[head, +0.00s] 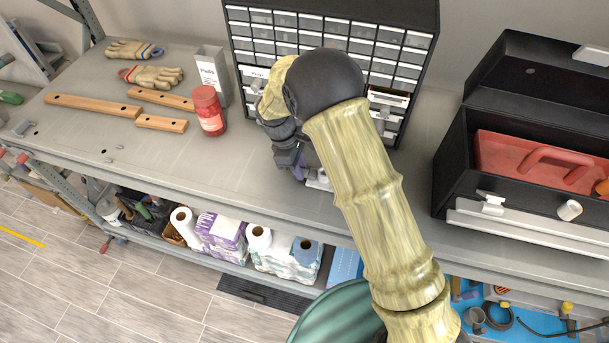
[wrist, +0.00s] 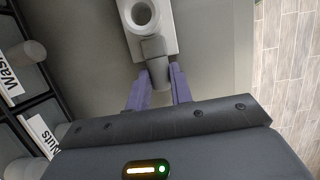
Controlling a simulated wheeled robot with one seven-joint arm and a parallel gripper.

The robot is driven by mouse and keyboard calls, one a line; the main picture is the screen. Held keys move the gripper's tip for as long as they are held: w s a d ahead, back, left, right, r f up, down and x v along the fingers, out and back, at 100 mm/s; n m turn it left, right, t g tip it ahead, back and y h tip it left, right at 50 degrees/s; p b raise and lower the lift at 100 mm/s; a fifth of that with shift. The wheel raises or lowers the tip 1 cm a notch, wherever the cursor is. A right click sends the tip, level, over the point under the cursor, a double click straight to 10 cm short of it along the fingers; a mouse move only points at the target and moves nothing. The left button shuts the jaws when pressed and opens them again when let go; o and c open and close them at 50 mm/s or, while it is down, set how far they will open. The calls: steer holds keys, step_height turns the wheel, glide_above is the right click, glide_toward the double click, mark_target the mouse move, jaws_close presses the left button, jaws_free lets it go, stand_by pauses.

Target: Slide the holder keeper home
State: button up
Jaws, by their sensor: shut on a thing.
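The holder is a pale block with a round cup (wrist: 143,14) at the top of the wrist view. Part of it shows on the bench in the head view (head: 318,181), just right of my fingers. A grey keeper piece (wrist: 154,47) lies against the near side of the holder, in line with the cup. My gripper (wrist: 159,70) has its two purple fingers shut on the keeper's near end. In the head view my gripper (head: 298,172) is low at the bench, mostly hidden by my arm. How far the keeper is in cannot be told.
The drawer cabinet (head: 330,27) stands behind my arm, with a drawer partly out. A red jar (head: 209,110) and a grey box (head: 211,70) stand left. The open black toolbox (head: 449,165) is at right. The bench (head: 235,165) is clear left of my gripper.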

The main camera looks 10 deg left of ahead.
steer(key=shift+w+d, duration=0.1)
steer(key=shift+w, duration=0.65)
stand_by(0.3)
stand_by(0.4)
steer(key=o, duration=1)
steer(key=shift+w, duration=0.1)
steer(key=b+v, duration=0.3)
steer(key=v, duration=1.4)
steer(key=shift+r, duration=0.15)
